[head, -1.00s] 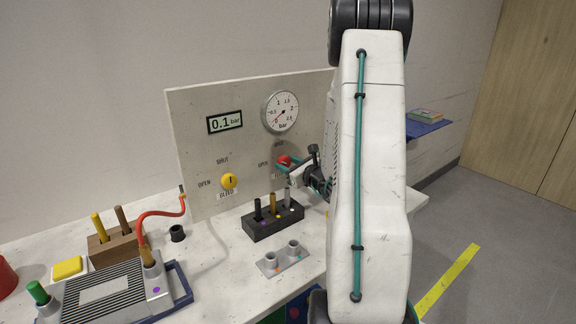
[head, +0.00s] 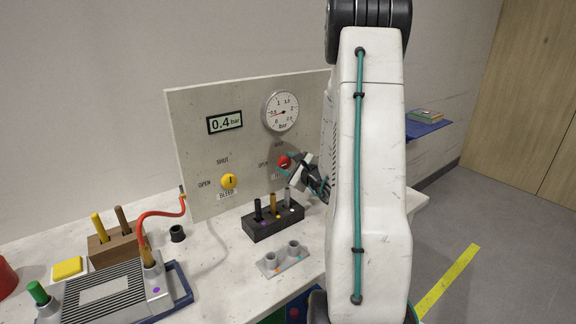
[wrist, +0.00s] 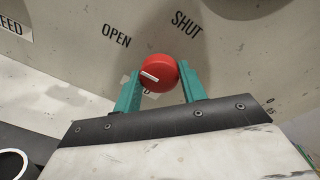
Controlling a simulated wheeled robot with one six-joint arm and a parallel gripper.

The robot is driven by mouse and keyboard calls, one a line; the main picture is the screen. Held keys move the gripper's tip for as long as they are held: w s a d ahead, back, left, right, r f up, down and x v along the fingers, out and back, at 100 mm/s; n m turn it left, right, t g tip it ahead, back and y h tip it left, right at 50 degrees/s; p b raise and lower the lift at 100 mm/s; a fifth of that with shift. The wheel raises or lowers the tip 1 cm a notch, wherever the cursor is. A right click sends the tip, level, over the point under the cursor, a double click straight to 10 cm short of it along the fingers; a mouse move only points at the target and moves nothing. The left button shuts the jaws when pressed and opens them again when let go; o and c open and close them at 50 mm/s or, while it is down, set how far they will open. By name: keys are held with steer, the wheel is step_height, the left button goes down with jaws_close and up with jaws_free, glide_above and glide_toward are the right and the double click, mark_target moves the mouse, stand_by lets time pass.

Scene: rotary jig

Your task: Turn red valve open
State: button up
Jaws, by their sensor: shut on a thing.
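The red valve (head: 284,161) is a round knob on the upright panel, below the dial gauge. My gripper (wrist: 158,84) is shut on the red valve, one teal finger on each side. In the head view my gripper (head: 288,170) is tilted and partly hidden by my arm.
A yellow bleed valve (head: 229,181) sits on the panel to the left. The dial gauge (head: 280,111) is above the red valve. A black block with several pegs (head: 273,226) and a grey two-cup holder (head: 283,261) stand on the table below.

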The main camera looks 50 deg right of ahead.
stand_by(0.4)
steer(key=o, duration=1)
steer(key=v, duration=0.8)
